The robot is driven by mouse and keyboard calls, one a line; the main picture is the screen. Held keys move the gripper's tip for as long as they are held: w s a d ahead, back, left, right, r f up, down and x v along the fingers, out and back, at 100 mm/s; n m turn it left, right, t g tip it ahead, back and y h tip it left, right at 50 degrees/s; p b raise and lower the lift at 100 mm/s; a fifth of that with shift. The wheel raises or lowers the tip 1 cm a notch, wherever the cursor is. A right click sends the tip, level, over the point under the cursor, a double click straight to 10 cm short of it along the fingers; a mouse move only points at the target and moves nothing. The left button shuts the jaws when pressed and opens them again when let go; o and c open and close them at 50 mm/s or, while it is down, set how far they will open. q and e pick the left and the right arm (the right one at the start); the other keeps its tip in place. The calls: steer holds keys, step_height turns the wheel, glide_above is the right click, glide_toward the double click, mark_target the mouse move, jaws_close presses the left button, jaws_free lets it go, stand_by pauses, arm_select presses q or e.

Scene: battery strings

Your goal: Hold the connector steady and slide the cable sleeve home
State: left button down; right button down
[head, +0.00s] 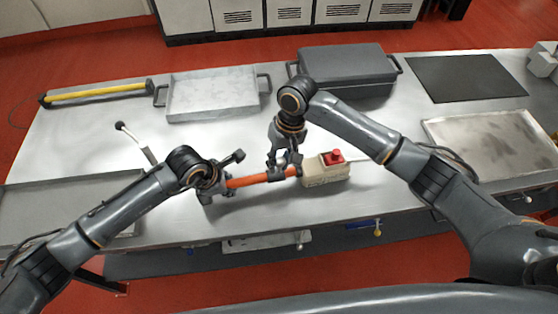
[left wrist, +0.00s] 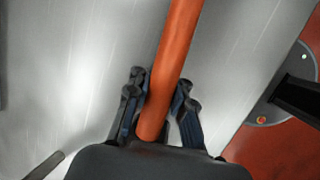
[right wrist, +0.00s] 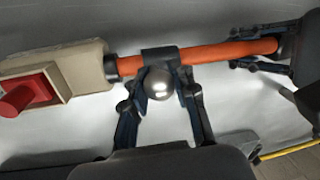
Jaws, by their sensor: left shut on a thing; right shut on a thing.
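A beige block (head: 318,178) with a red cap (head: 333,158) sits on the steel table; I take it as the connector. An orange cable (head: 248,181) runs left from it. My left gripper (head: 213,183) is shut around the cable's left end; in the left wrist view the cable (left wrist: 172,70) lies between its fingers. A dark sleeve (right wrist: 160,59) with a shiny ball knob (right wrist: 160,83) is around the cable. My right gripper (head: 284,168) is shut on the knob. Orange shows between the sleeve and the block's dark collar (right wrist: 124,65), so they are apart.
A marbled tray (head: 213,94), a dark lidded box (head: 345,65) and a yellow bar (head: 97,93) stand along the back. A black mat (head: 470,77) and a worn metal tray (head: 490,145) lie right. The table's front edge is close to the cable.

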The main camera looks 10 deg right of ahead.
steer(key=d, duration=0.5)
steer(key=shift+w, duration=0.25)
arm_select(q)
steer(key=shift+a, duration=0.1)
arm_select(e)
steer(key=c, duration=1)
jaws_free()
steer(key=shift+a, duration=0.1)
steer(key=r, duration=0.4)
steer(key=d+r, duration=0.1)
steer(key=r, duration=0.3)
steer(key=d+r, duration=0.1)
steer(key=r, duration=0.2)
steer(key=shift+w+d+r, duration=0.1)
steer(key=shift+w+r, duration=0.25)
steer(key=shift+r, duration=0.05)
arm_select(q)
steer(key=c, duration=1.1)
jaws_free()
